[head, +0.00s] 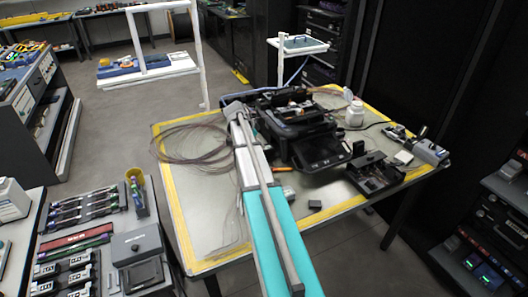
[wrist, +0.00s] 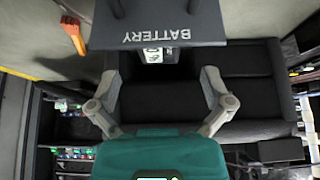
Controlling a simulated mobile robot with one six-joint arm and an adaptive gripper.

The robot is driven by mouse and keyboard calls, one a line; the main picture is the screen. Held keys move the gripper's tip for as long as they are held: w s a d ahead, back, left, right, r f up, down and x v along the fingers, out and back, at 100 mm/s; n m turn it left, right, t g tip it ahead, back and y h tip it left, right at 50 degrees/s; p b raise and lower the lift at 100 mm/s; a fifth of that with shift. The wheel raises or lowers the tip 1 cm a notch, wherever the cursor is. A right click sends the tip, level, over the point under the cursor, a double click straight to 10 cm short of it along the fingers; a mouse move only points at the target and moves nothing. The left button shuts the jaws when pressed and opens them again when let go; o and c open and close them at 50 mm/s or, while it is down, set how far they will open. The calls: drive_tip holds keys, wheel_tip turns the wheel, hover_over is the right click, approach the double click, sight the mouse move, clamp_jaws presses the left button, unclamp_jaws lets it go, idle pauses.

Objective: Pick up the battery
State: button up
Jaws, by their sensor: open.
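My gripper (wrist: 158,60) is open, with its two grey fingers spread apart in the wrist view. A dark grey block marked BATTERY (wrist: 158,20) fills the top middle of that view, just ahead of the fingers. Its lettering reads upside down. I cannot tell whether the fingers touch it. A white label (wrist: 152,55) shows just below its edge, between the fingers. In the head view a small dark block (head: 315,205) that looks like the battery lies on the grey mat, right of my teal arm. My gripper cannot be made out there.
The black splicer (head: 318,150) stands behind the small block. An orange tool lies nearby (head: 283,169) and shows at upper left in the wrist view (wrist: 73,35). A black tray-like device (head: 375,175) stands at right. Loose fibre coils (head: 195,145) lie left. The mat's front is mostly clear.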

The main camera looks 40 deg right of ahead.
sight(267, 146)
drive_tip(key=shift+f, duration=0.1)
drive_tip(key=shift+b+x, duration=2.25)
drive_tip(key=shift+x, duration=0.25)
drive_tip(key=shift+d, duration=0.1)
drive_tip(key=c, duration=1.3)
wheel_tip(267, 146, up, 3)
drive_tip(key=p, duration=0.2)
drive_tip(key=shift+f+p, duration=0.1)
drive_tip(key=shift+p, duration=0.3)
drive_tip(key=s+a+r+p, duration=0.7)
drive_tip(key=s+r+p, duration=0.3)
drive_tip(key=s, duration=0.2)
drive_tip(key=shift+r, duration=0.15)
